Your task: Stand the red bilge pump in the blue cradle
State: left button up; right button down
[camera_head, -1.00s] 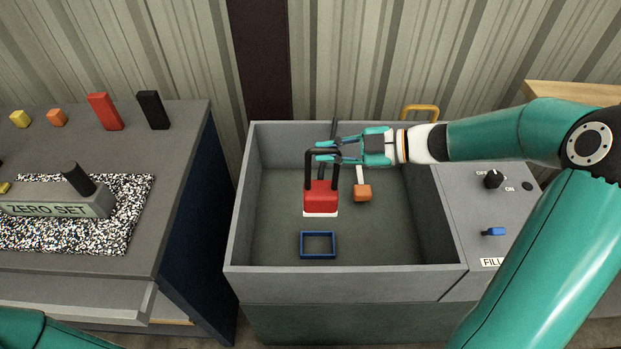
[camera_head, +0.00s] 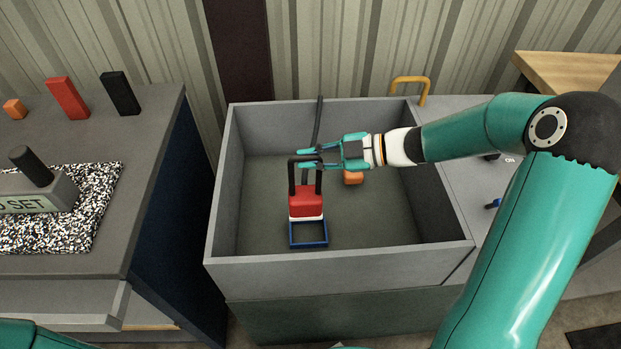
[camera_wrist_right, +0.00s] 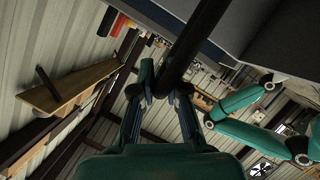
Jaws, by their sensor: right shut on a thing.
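The red bilge pump (camera_head: 306,202) has a white base and a black arched handle. It hangs upright from my right gripper (camera_head: 306,160), whose fingers are shut on the top bar of the handle. In the right wrist view the black handle bar (camera_wrist_right: 183,60) runs between the fingers. The blue cradle (camera_head: 308,246) is an open rectangular frame on the floor of the grey basin. The pump's base overlaps the cradle's back part in the head view and hides its rear edge. I cannot tell how high the base is above it. My left gripper is out of view.
The grey basin (camera_head: 340,270) has raised walls around the pump and cradle. A dark upright pipe (camera_head: 318,120) stands at the back wall. The basin floor to the right is clear.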

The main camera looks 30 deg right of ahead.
aim_at(313, 192)
notch_tip(313, 192, down, 3)
jog(key=shift+r+b, duration=0.1)
jog(key=shift+b, duration=0.55)
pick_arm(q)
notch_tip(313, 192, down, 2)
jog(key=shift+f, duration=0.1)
pick_arm(e)
jog(key=shift+d+r+p, duration=0.1)
jog(key=shift+d+p, duration=0.05)
jog(key=shift+p, duration=0.35)
jog(key=shift+f, duration=0.25)
jog(key=shift+f+b, duration=1.95)
jog(key=shift+f, duration=0.75)
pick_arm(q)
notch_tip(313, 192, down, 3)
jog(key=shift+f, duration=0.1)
pick_arm(e)
jog(key=shift+f, duration=0.1)
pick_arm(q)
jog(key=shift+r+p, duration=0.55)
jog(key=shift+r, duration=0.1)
